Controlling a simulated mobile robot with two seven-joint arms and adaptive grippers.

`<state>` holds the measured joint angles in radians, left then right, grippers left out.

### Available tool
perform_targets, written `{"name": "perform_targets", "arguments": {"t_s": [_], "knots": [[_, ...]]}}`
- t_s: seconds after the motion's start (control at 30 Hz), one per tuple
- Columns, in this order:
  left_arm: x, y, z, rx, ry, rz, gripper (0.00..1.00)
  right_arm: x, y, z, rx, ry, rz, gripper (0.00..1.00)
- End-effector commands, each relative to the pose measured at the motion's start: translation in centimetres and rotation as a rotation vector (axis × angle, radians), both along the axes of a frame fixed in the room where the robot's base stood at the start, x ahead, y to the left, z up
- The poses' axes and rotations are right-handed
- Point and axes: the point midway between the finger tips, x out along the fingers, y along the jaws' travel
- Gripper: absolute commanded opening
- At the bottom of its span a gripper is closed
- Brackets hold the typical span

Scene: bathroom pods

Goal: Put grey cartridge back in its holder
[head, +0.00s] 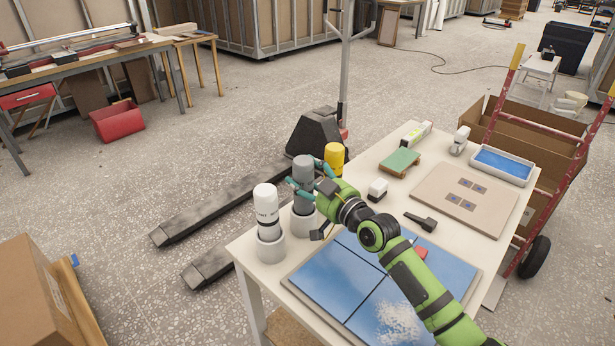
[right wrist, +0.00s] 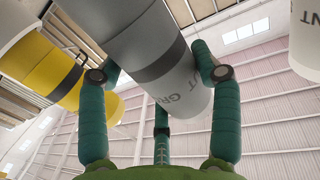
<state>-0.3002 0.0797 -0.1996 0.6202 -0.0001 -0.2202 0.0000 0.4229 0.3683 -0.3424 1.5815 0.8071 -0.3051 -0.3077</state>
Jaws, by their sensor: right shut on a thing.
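The grey cartridge (head: 303,172) stands upright at the table's left corner, between the white cartridge and the yellow cartridge (head: 334,157). My right gripper (head: 306,188) is shut around its side; the right wrist view shows the teal fingers about the grey body (right wrist: 165,60). A pale round holder (head: 303,224) is directly under the grey cartridge. I cannot tell whether its lower end is inside the holder or just above it. The white cartridge (head: 266,204) stands in its own holder (head: 270,246). The yellow cartridge's lower part is hidden. My left gripper is not in view.
The white table (head: 247,250) also carries blue tiles (head: 335,277), a beige board (head: 440,195), a black tool (head: 420,221), a green-topped block (head: 400,162) and a white tray (head: 530,172). The yellow and white cartridges stand close on either side of the grey one.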

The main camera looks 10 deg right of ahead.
Motion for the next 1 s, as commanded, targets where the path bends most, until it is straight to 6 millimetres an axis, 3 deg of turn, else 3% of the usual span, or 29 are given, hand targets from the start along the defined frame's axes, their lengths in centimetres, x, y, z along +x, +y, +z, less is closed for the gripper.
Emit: {"name": "perform_targets", "arguments": {"t_s": [0.93,0.97,1.0], "knots": [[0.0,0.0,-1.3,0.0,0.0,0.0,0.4,0.0,0.0,-1.3,0.001,-0.005,0.0,0.16],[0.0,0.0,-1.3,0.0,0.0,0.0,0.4,0.0,0.0,-1.3,0.001,-0.005,0.0,0.69],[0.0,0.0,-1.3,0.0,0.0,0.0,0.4,0.0,0.0,-1.2,0.001,-0.005,0.0,0.84]]}}
